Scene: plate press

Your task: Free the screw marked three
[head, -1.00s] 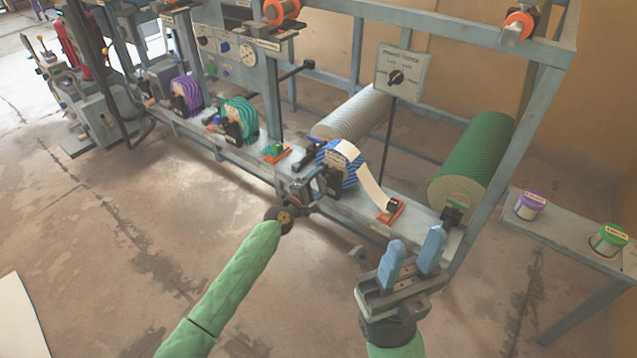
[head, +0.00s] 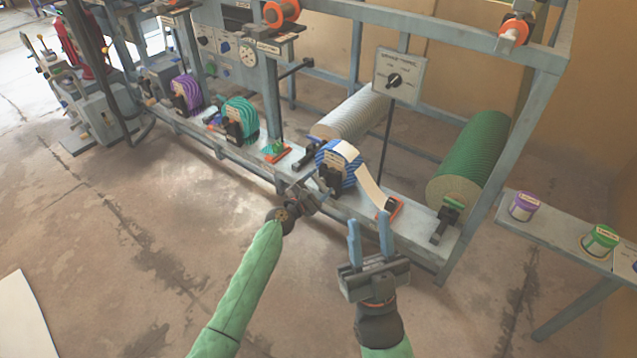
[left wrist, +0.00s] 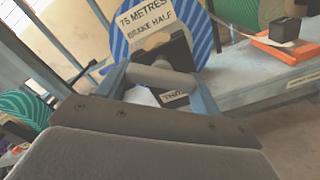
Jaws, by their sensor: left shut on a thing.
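The blue-and-white striped reel (head: 338,165) sits on the grey rail, and its tag reads "75 METRES BRAKE HALF" in the left wrist view (left wrist: 160,23). In front of it is a black block (left wrist: 178,50) with a small, partly hidden label (left wrist: 174,97) starting "THR". A grey rounded screw head (left wrist: 160,77) stands out from this block. My left gripper (left wrist: 160,82) is shut on it, one blue finger at each end. In the head view the left gripper (head: 312,203) is by the rail, fingertips hard to see. My right gripper (head: 370,235) is open and empty, in front of the rail.
A teal reel (head: 240,118) and a purple reel (head: 187,92) stand further left. A pale strip (head: 372,185) runs from the blue reel to an orange holder (head: 391,207). A green roller (head: 468,160) and a side table with tins (head: 524,206) are right. The floor in front is clear.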

